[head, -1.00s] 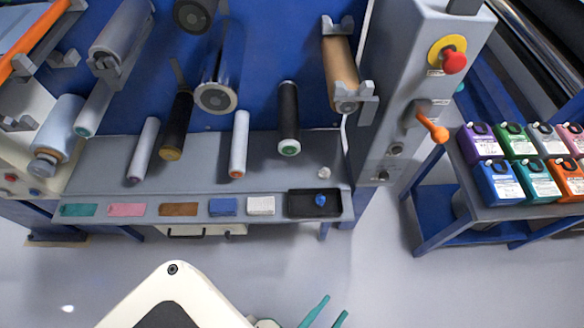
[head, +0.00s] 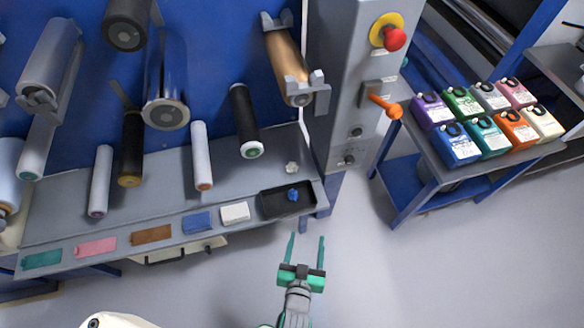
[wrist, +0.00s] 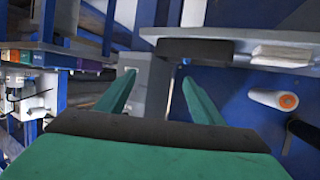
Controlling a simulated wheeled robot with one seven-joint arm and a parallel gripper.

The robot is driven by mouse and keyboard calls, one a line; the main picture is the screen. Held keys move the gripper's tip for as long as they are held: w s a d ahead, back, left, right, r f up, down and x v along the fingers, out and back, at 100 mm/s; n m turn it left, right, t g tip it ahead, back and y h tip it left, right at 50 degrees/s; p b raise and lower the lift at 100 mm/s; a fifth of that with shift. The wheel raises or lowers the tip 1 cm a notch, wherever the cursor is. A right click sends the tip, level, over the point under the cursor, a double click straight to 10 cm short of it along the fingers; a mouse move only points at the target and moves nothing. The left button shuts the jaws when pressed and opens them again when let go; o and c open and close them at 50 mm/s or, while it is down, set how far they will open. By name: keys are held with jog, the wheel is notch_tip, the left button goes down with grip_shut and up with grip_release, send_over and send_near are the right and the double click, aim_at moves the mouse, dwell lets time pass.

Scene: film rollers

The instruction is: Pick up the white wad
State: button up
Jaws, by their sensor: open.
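The black tray (head: 272,208) holds a small blue lump (head: 292,194). A white block (head: 235,212) and coloured pads lie along the shelf front. Rollers hang over the shelf. A grey column (head: 345,100) with an orange lever (head: 386,105) stands right. A cart (head: 440,170) carries several coloured bottles.

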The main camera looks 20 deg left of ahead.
jog(key=w+a+f+n+g+y, duration=0.1)
jog(key=w+a, duration=0.2)
jog(key=w, duration=0.2)
jog(key=w+a+f, duration=0.2)
jog(key=w, duration=0.3)
jog(key=n+g+y, duration=0.1)
jog(key=n+y, duration=0.1)
send_near(292, 167)
jog(key=shift+w+a+f, duration=0.95)
jog(key=shift+w+f, duration=0.05)
jog(key=shift+w, duration=0.1)
jog(key=x, duration=0.5)
jog(key=shift+w+d+r, duration=0.3)
jog(key=shift+d, duration=0.1)
jog(key=shift+w+a+f, duration=0.2)
jog(key=shift+w+f, duration=0.05)
jog(key=shift+w, duration=0.25)
jog(key=shift+d, duration=0.2)
jog(key=shift+s+a, duration=0.2)
jog(key=shift+a, duration=0.1)
jog(key=c, duration=1.1)
